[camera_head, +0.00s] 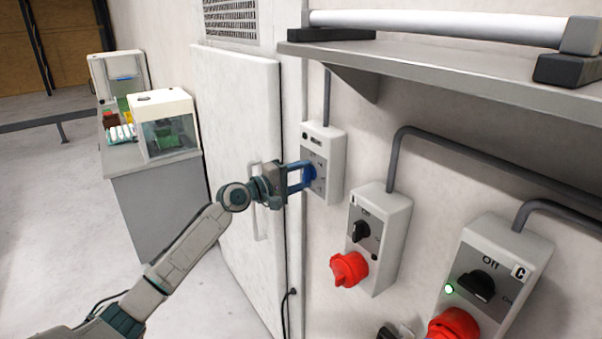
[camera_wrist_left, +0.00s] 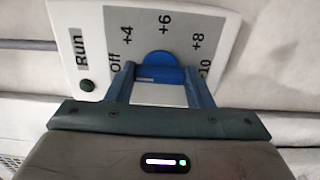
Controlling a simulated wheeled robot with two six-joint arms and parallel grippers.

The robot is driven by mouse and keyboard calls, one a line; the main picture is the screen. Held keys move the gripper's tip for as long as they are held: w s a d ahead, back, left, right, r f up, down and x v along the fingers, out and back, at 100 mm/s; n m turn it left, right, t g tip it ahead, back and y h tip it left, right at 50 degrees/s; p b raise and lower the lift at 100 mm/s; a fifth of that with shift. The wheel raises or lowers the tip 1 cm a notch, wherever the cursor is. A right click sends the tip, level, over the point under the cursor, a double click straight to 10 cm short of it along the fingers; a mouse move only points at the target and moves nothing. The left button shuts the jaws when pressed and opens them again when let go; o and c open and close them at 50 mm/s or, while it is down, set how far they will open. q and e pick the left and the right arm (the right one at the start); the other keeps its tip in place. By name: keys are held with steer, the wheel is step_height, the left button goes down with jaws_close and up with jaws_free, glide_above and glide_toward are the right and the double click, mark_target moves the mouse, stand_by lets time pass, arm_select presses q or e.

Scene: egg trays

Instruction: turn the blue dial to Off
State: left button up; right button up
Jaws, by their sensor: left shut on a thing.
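The blue dial (camera_head: 309,173) is on a light grey control box (camera_head: 334,150) on the wall beside a white door. My left gripper (camera_head: 304,175) reaches it from the left and is shut on it. In the left wrist view the dial (camera_wrist_left: 160,70) sits between the two blue fingers of my left gripper (camera_wrist_left: 160,83). The box face (camera_wrist_left: 92,40) shows Off, +4, +6, +8 and a partly covered 10 around the dial. Which mark the dial points to cannot be told. A dark round lamp (camera_wrist_left: 87,85) is under the word Run. My right gripper is not in view.
Two switch boxes with black knobs and red plugs, a nearer one (camera_head: 500,262) and a middle one (camera_head: 393,210), are right of the dial. A metal shelf (camera_head: 450,70) overhangs them. The white door (camera_head: 240,130) has a handle near my left arm. A grey bench (camera_head: 160,200) stands farther left.

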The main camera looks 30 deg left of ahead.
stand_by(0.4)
arm_select(q)
steer(key=o, duration=1)
steer(key=shift+w, duration=0.1)
